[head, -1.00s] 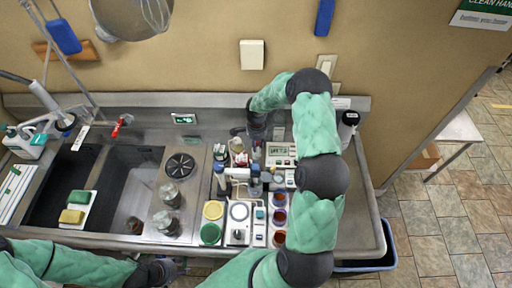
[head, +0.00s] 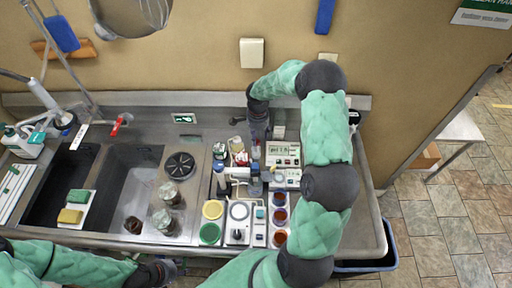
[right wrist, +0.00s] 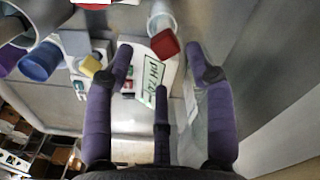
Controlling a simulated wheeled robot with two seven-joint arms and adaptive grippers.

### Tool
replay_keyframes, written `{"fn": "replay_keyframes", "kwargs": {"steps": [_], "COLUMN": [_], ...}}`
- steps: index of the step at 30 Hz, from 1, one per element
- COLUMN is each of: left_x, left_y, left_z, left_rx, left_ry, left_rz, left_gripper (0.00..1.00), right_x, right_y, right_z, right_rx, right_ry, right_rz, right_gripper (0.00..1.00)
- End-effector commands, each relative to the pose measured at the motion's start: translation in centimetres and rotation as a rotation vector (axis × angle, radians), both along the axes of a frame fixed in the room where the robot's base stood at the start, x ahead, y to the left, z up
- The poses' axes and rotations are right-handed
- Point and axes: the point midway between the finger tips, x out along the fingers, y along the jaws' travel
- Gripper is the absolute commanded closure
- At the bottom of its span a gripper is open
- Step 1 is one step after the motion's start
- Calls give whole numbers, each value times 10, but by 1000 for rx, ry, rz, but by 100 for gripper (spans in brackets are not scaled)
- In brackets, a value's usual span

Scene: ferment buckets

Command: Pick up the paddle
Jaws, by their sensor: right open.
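I cannot single out the paddle with certainty. A flat blue head on a long handle (head: 62,36) hangs at the upper left, and a blue strip (head: 324,17) is on the wall. My right gripper (head: 258,132) points down at the back of the counter, left of the pH meter (head: 283,153). In the right wrist view its purple fingers (right wrist: 165,58) are spread, with nothing gripped between them. The pH meter (right wrist: 155,78) and a red block-like piece (right wrist: 165,43) show beyond the fingers. My left gripper (head: 168,270) is at the front edge; its fingers are unclear.
The crowded middle holds cups of red liquid (head: 279,216), a scale (head: 239,212), yellow (head: 212,210) and green (head: 210,233) lids. Glass jars (head: 165,222) stand left, beside the sink (head: 130,170). Steel counter (head: 365,215) at the right is bare.

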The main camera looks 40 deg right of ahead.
Motion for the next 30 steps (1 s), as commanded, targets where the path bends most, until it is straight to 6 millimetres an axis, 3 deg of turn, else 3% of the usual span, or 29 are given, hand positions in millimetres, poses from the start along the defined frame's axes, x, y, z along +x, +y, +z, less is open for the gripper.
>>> {"fn": "replay_keyframes", "kwargs": {"steps": [6,13,24,30], "left_x": [0,0,0,0], "left_y": [0,0,0,0], "left_z": [-1,-5,-72,-88], "left_rx": [0,0,0,0], "left_ry": [0,0,0,0], "left_rz": [0,0,0,0], "left_gripper": [60,60,60,60], "right_x": [0,0,6,6], "right_y": [0,0,-2,-1], "right_z": [30,42,43,50], "right_rx": [0,-1,-5,-1], "right_ry": [-1,-1,-4,-2], "right_rz": [-1,0,7,14], "right_gripper": [45,45,45,45]}}
